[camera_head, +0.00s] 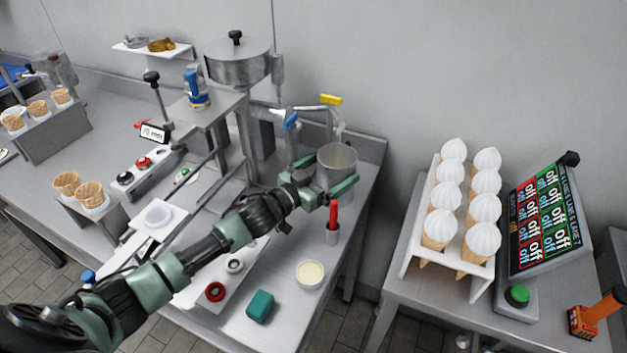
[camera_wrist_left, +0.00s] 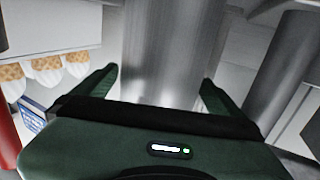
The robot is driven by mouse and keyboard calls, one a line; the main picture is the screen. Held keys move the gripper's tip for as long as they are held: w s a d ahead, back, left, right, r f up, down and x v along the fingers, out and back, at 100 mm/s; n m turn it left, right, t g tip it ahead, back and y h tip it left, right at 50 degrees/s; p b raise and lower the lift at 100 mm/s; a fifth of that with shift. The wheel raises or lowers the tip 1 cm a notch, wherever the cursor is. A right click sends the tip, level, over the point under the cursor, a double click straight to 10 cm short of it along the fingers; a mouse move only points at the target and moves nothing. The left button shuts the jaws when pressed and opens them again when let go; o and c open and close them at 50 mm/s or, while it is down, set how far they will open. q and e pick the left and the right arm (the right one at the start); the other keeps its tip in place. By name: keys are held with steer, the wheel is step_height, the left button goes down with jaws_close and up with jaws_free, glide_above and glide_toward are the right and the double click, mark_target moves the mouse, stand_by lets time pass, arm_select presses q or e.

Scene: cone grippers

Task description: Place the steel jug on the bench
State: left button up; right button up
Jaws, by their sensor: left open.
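The steel jug (camera_head: 337,158) is an open-topped metal cylinder near the right back corner of the steel bench (camera_head: 345,250), by the taps. My left gripper (camera_head: 328,179) is open, with its green fingers on either side of the jug. In the left wrist view the jug's brushed metal wall (camera_wrist_left: 165,50) stands between the two spread fingers of the gripper (camera_wrist_left: 155,82). Small gaps seem to show beside the fingers. The jug's base is mostly hidden by the gripper, so I cannot tell whether it touches the bench.
A red-handled tool in a steel cup (camera_head: 333,235) stands just in front of the gripper. A white bowl (camera_head: 309,274) and a teal block (camera_head: 260,306) lie nearer the front. Yellow (camera_head: 331,99) and blue (camera_head: 291,121) tap handles rise behind. A cone rack (camera_head: 417,237) stands right, across a gap.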

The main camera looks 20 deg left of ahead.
arm_select(q)
steer(key=b+v, duration=0.1)
steer(key=v, duration=0.7)
steer(key=shift+s+a, duration=0.15)
steer(key=shift+s, duration=0.05)
steer(key=shift+s+a+r, duration=0.1)
steer(key=shift+s+a, duration=0.1)
steer(key=shift+s, duration=0.3)
